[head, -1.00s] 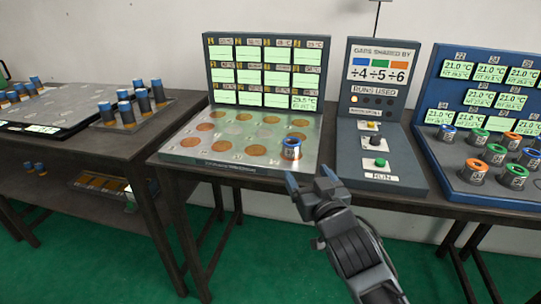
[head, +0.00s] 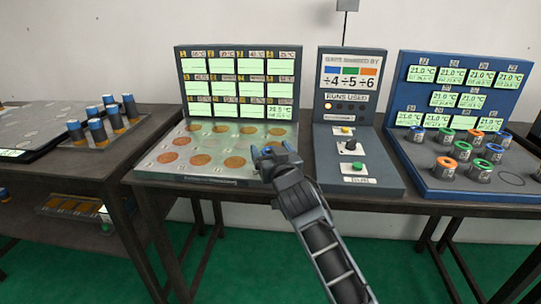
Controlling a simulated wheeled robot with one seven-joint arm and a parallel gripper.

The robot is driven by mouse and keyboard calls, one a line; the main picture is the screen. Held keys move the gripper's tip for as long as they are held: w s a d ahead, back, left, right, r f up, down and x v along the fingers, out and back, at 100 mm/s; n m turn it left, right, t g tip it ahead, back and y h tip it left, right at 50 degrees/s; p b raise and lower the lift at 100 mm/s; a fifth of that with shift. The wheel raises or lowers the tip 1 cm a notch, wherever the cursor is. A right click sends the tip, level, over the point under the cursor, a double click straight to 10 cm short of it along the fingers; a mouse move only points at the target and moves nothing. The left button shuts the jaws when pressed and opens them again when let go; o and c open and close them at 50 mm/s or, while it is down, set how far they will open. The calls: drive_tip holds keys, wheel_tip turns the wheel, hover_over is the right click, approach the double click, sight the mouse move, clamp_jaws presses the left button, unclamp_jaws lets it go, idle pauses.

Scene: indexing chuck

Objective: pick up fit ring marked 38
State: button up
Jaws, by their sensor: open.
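My gripper (head: 276,149) is open at the front right corner of the metal plate (head: 190,178) in the head view. The blue-topped ring that stood at that corner is now hidden or merged with the gripper, so I cannot tell whether it is between the fingers. Several ring-topped pieces stand on the blue board at right, among them a blue one (head: 417,135), an orange one (head: 446,168) and a green one (head: 480,170). Their markings are too small to read, so I cannot tell which is marked 38.
A control panel (head: 358,120) with a green button (head: 357,166) stands between plate and blue board (head: 420,181). The board has an empty outlined spot (head: 511,179). Blue-topped posts (head: 97,131) stand on the left table. Green floor lies in front.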

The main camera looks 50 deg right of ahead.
drive_tip(key=shift+w, duration=0.1)
drive_tip(key=c, duration=1.4)
drive_tip(key=shift+o, duration=0.2)
drive_tip(key=shift+r, duration=0.15)
